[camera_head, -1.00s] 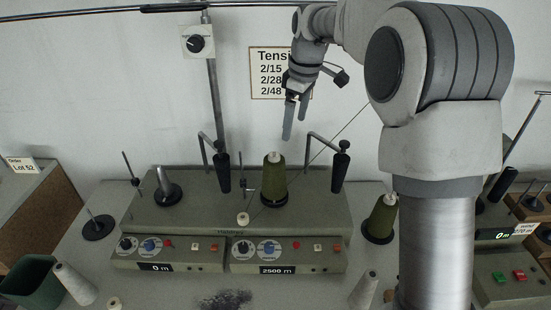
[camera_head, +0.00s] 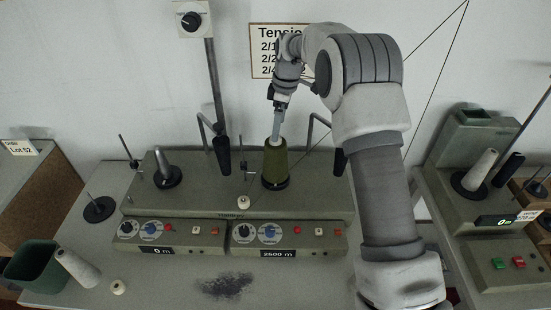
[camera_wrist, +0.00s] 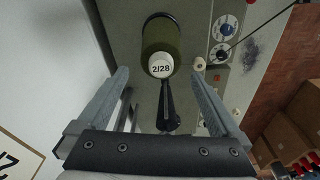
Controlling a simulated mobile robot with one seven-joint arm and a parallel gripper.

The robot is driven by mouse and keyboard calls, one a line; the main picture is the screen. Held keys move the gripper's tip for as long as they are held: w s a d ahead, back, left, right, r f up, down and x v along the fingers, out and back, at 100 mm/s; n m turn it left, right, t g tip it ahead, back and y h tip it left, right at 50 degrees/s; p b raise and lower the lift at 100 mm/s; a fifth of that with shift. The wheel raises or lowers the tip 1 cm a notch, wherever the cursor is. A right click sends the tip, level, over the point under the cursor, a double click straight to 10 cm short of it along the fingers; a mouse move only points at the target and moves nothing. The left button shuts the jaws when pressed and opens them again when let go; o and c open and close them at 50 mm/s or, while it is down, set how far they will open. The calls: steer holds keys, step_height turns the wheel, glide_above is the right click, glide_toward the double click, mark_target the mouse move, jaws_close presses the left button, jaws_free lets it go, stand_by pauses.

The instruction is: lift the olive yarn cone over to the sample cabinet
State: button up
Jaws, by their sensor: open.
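The olive yarn cone (camera_head: 275,167) stands upright on a dark round base on the winder, right of centre. In the wrist view the cone (camera_wrist: 160,40) has a white top marked 2/28. My gripper (camera_head: 278,124) is just above the cone, pointing down. In the wrist view my gripper (camera_wrist: 160,76) is open, with the cone's top between and beyond its fingers, and nothing is held. A brown-sided cabinet (camera_head: 38,208) with an Order Lot 52 card stands at the left; I cannot tell whether it is the sample cabinet.
Thread guide posts with black ends (camera_head: 222,155) stand close on both sides of the cone. A green bin (camera_head: 32,265) and a pale cone (camera_head: 76,266) are front left. Another machine (camera_head: 490,240) stands right.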

mark_target(274, 149)
steer(key=f, duration=0.3)
steer(key=a+f+p, duration=0.1)
steer(key=f, duration=0.3)
steer(key=f+p, duration=0.1)
steer(key=f, duration=0.2)
steer(key=shift+a+f, duration=0.2)
steer(key=shift+c, duration=0.3)
steer(key=c, duration=1.2)
